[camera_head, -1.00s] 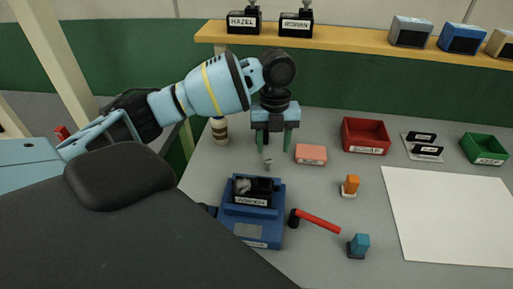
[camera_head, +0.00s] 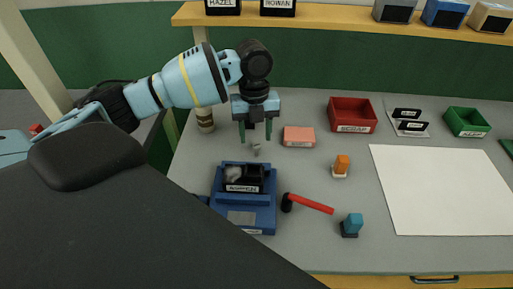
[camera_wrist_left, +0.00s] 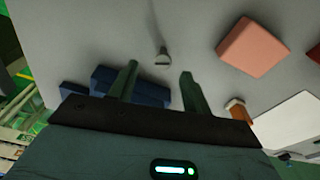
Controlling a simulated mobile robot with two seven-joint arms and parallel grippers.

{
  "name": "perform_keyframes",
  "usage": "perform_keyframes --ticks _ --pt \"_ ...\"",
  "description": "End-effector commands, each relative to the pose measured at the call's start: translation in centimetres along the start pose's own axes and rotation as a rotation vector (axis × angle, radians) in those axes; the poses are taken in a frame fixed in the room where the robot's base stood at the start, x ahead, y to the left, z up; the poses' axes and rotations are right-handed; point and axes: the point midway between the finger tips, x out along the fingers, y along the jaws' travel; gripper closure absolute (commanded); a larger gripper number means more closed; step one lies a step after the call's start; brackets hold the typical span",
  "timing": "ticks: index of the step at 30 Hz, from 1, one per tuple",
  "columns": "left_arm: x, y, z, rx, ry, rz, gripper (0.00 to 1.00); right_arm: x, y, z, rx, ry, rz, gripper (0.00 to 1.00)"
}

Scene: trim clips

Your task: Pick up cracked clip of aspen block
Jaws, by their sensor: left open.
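A small grey clip (camera_head: 256,149) lies on the grey tabletop, behind the blue fixture. It also shows in the left wrist view (camera_wrist_left: 162,57), between and beyond the fingertips; any crack is too small to tell. My left gripper (camera_head: 255,131) is open and empty, pointing down above the table close to the clip, with its two green fingers apart. A black block (camera_head: 243,178) sits in the blue fixture (camera_head: 240,217), with something pale grey at its left; I cannot read its label surely. My right gripper is not in view.
A salmon block (camera_head: 299,137) lies right of the clip. A red-handled hammer (camera_head: 312,204), an orange-topped piece (camera_head: 341,165) and a teal piece (camera_head: 352,224) lie nearer. A red bin (camera_head: 352,115), green bin (camera_head: 466,122) and white sheet (camera_head: 440,190) are to the right. A shelf (camera_head: 330,16) runs behind.

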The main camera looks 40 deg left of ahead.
Motion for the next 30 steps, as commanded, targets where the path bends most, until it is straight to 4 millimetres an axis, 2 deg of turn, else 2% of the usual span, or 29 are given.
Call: perform_keyframes --ticks 9,19,30 --pt "4.2 -0.2 0.2 0.0 0.002 0.002 0.51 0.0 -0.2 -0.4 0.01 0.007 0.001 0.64" --pt "4.8 -0.2 0.2 0.001 0.0 0.001 0.51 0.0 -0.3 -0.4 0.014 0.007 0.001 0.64" --pt "4.8 -0.2 0.2 0.001 0.0 0.001 0.99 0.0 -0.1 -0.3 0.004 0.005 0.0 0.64"
